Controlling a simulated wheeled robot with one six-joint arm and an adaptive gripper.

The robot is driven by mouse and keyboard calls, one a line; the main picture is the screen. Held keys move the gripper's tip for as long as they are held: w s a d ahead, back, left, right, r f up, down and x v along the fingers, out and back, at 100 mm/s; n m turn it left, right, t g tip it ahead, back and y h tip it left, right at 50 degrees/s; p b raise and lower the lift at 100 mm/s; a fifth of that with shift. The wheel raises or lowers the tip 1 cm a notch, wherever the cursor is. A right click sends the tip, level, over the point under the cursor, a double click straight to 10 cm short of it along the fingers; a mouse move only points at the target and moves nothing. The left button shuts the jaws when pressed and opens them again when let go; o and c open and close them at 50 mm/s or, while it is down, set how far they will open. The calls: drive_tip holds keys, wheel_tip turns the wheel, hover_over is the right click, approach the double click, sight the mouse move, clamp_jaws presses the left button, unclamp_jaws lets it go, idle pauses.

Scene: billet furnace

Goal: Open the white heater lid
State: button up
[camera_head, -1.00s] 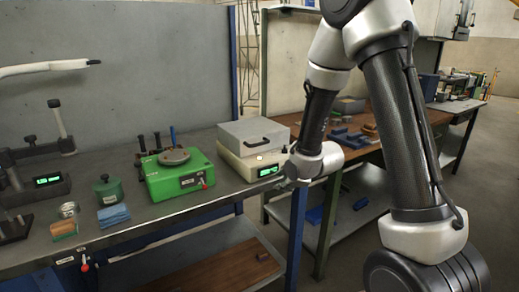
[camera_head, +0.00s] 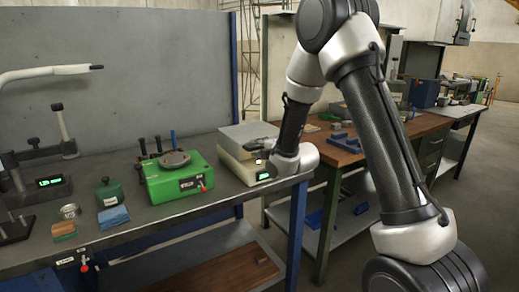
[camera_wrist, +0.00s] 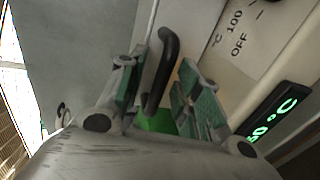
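The white heater (camera_head: 236,168) stands at the right end of the metal bench, with its light grey lid (camera_head: 245,134) down on it. Its black handle (camera_wrist: 163,70) shows large in the wrist view, with the lid's grey face (camera_wrist: 85,45) to the left of it. My gripper (camera_wrist: 156,72) is at the lid's front with its two green-padded fingers apart, one on each side of the handle. A gap shows between the right finger and the handle; contact on the left side is unclear. In the head view my wrist partly hides the heater's front right.
The heater's lit green display (camera_wrist: 272,118) and dial markings are close to my right finger. A green device (camera_head: 178,176) stands left of the heater on the bench. A brown worktable (camera_head: 345,152) with blue parts is behind my arm.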

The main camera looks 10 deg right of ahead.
clamp_jaws()
